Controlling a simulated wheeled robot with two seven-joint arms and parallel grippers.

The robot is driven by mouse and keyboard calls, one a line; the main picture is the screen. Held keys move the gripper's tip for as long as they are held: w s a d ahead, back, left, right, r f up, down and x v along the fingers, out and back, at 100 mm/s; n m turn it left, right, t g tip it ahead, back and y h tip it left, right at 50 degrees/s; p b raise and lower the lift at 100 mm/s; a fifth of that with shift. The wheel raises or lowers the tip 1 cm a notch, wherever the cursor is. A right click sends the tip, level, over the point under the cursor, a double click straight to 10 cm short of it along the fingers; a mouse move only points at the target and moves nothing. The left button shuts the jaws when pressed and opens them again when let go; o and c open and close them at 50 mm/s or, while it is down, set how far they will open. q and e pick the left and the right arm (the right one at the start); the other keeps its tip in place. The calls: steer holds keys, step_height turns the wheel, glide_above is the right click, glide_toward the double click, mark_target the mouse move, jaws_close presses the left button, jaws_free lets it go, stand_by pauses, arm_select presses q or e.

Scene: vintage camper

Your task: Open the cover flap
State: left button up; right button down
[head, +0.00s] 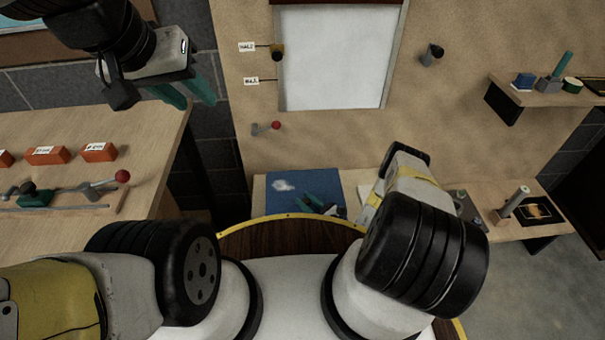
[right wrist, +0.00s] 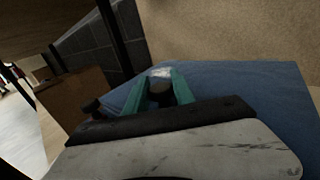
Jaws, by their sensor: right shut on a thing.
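The blue panel (head: 283,200), which looks like the cover flap, lies flat on the low wooden bench below the wall board. My right gripper (head: 322,204) is at the panel's right front part. In the right wrist view its teal fingers (right wrist: 158,92) are shut on a dark rounded knob (right wrist: 160,95) just above the blue panel (right wrist: 240,85). How the knob joins the panel is hidden by the fingers. My left gripper (head: 186,92) is raised at the upper left, open and empty, away from the panel.
A white board (head: 335,60) hangs on the wall, with a dark knob (head: 277,52) and labels beside it. A red-tipped lever (head: 274,126) sticks out below. Orange blocks (head: 98,152) stand on the left table. A shelf (head: 560,95) holds small items at right.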

steer(key=shift+w+d+r, duration=0.1)
steer(key=shift+w+r, duration=0.05)
steer(key=shift+r, duration=0.45)
steer(key=w+r+m+g+h, duration=0.2)
steer(key=w+r+g, duration=0.3)
steer(key=r, duration=0.4)
steer(key=shift+m+h, duration=0.3)
steer(key=shift+m, duration=0.5)
steer(key=shift+r, duration=0.1)
steer(key=c, duration=1.1)
jaws_free()
steer(key=shift+v, duration=3.9)
steer(key=shift+c, duration=0.3)
